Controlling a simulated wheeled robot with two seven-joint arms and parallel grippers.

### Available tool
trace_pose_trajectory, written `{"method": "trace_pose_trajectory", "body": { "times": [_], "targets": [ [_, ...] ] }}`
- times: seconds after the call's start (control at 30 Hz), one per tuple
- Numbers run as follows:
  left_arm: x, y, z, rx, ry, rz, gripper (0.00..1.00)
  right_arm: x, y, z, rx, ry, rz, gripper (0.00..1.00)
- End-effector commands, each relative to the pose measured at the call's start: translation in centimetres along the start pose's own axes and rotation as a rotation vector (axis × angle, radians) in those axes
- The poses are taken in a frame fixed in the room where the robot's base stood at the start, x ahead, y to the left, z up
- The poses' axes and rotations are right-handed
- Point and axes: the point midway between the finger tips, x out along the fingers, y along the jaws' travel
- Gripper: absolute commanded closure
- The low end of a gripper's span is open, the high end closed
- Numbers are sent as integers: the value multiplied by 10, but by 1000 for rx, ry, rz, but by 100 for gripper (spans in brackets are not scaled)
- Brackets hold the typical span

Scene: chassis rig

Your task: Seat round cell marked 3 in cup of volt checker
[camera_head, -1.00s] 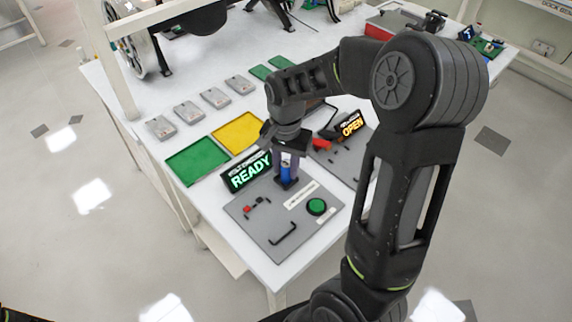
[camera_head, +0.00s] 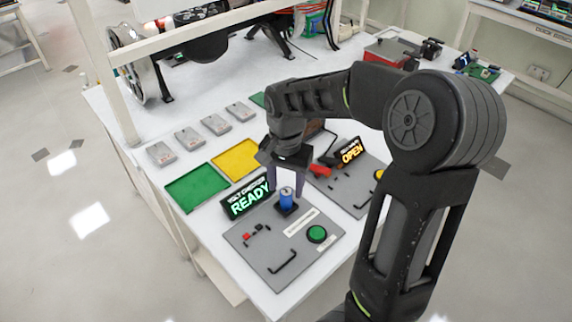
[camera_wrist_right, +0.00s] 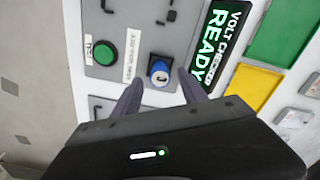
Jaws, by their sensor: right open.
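The blue round cell (camera_head: 286,198) stands upright in the dark cup (camera_head: 287,209) of the volt checker (camera_head: 258,240). The checker's display (camera_head: 246,198) reads READY in green. In the right wrist view the cell (camera_wrist_right: 160,71) shows its pale top, with a mark too small to read surely. My right gripper (camera_head: 287,192) is open, its fingers apart around and just above the cell. In the wrist view the fingertips (camera_wrist_right: 160,84) lie either side of it with gaps. My left gripper is not in view.
A green button (camera_head: 317,234) and a black handle (camera_head: 283,262) are on the checker's plate. A second panel with an OPEN sign (camera_head: 351,152) stands to the right. Green (camera_head: 196,188) and yellow (camera_head: 238,160) trays lie to the left.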

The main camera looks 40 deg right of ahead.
Motion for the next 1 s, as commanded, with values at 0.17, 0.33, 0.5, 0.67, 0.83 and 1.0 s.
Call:
{"method": "trace_pose_trajectory", "body": {
  "times": [0.17,0.33,0.5,0.67,0.83,1.0],
  "targets": [
    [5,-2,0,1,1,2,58,-38,-1,0,0,3,-5,50],
    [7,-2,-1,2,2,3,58,-68,-1,0,0,2,-3,50],
    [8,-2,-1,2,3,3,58,-84,0,0,0,0,-1,50],
    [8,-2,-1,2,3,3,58,-86,0,0,0,-1,0,50],
    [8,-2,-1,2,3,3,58,-86,0,0,0,-1,0,50],
    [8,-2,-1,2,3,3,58,-85,0,0,0,-1,0,50]
  ]
}}
